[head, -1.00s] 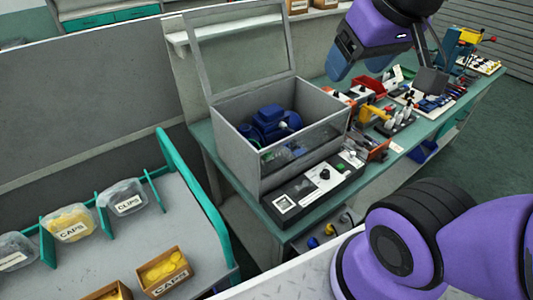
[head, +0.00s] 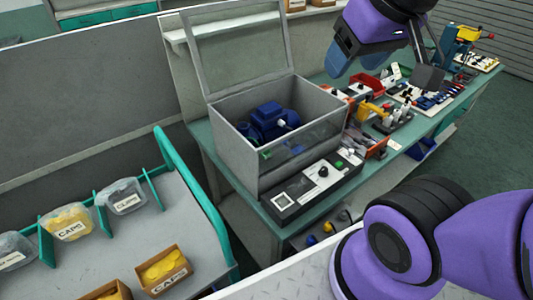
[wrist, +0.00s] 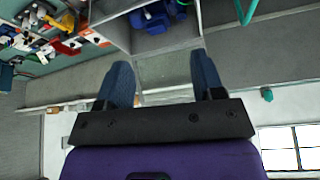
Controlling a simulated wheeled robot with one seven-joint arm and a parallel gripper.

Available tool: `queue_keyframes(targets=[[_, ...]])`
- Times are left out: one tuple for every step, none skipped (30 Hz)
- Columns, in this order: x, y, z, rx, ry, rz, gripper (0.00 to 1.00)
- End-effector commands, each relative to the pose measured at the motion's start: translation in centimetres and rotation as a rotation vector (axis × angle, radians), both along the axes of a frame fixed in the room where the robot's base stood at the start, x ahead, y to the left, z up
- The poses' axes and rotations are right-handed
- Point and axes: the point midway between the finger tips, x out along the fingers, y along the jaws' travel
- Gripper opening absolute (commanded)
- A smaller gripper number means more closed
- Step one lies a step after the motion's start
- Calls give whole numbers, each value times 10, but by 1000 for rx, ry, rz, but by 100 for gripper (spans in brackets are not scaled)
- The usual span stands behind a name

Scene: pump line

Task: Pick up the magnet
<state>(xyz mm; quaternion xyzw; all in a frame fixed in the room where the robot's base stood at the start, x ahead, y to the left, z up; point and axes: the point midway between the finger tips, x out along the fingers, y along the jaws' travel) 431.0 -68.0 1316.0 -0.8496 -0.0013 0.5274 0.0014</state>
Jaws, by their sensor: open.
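I cannot pick out a magnet with certainty in either view; it may be among the small items on the green bench or hidden. My gripper (head: 356,62) is at the top of the head view, above the back of the bench, right of the open grey box. In the wrist view its two blue fingers stand wide apart with nothing between them (wrist: 162,78).
The grey box (head: 229,148) has its clear lid raised and holds a blue pump (head: 268,120). A black control panel (head: 310,190) sits before it. Tools and a red bin (head: 366,84) crowd the bench to the right. A cart with caps bins (head: 165,268) stands left.

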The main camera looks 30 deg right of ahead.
Motion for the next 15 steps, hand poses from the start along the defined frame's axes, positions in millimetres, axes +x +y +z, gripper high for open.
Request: queue_keyframes(targets=[[3,0,-1,2,7,3,62],[6,1,-2,4,12,6,62],[11,1,-3,6,21,12,62],[16,1,-5,9,29,17,62],[21,2,-7,13,38,22,62],[30,2,-10,18,51,28,62],[36,3,-13,21,63,34,62],[43,3,-16,24,75,42,62],[52,4,-20,27,89,51,62],[59,5,-23,29,100,56,62],[66,5,-27,32,111,61,62],[75,6,-32,36,126,67,62],[82,7,-37,38,136,74,62],[88,8,-41,40,147,80,62],[97,9,-47,41,161,85,62]])
